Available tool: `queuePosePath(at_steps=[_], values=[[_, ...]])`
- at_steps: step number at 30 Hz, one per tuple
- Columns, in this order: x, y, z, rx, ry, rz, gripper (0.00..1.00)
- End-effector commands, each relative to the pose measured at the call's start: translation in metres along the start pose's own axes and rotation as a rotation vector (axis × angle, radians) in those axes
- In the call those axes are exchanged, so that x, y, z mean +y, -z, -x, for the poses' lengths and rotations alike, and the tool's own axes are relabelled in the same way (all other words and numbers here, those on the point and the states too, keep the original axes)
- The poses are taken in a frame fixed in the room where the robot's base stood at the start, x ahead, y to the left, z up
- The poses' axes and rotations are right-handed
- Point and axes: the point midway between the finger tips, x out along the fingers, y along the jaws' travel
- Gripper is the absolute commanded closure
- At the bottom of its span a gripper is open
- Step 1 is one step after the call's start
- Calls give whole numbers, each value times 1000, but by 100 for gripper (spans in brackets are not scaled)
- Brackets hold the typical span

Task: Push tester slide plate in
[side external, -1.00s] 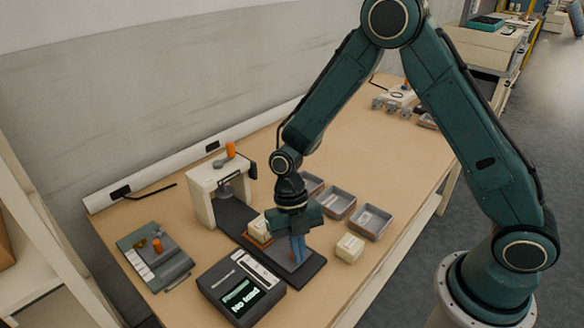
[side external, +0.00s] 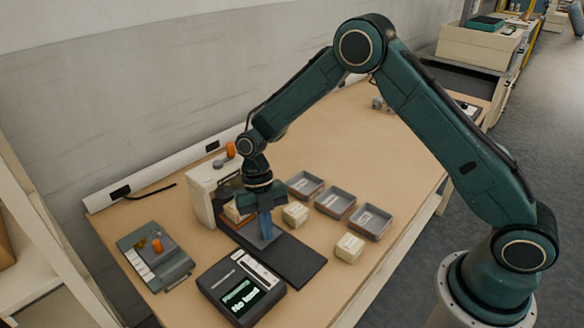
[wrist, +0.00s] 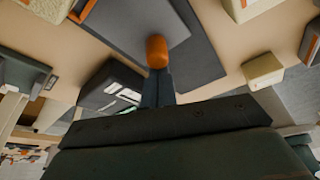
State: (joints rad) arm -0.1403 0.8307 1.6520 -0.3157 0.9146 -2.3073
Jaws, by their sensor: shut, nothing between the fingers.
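The tester (side external: 203,195) is a cream press frame with an orange-topped lever, on a long dark base (side external: 300,262). A grey slide plate (side external: 245,234) lies on this base near the frame, with a cream block (side external: 233,212) on it. My gripper (side external: 267,236) is shut and empty, pointing down at the plate's outer end. In the wrist view, the slide plate (wrist: 135,18) has an orange knob (wrist: 157,50) right at my shut fingertips (wrist: 156,78); I cannot tell whether they touch. My gripper hides the knob in the side view.
A readout box (side external: 241,289) showing "No load" stands in front of the base. A grey device (side external: 155,255) with an orange knob is at left. Cream blocks (side external: 296,214) (side external: 349,247) and three grey trays (side external: 335,202) stand to the right.

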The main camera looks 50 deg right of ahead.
Motion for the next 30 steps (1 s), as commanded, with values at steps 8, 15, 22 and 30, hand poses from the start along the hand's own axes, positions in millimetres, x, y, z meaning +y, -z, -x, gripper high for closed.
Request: queuePosePath(at_steps=[8,15,22,30], values=[[0,-1,0,0,0,-1,100],[0,1,0,0,0,-1,100],[0,14,-5,1,1,0,100],[0,40,-12,0,1,0,100]])
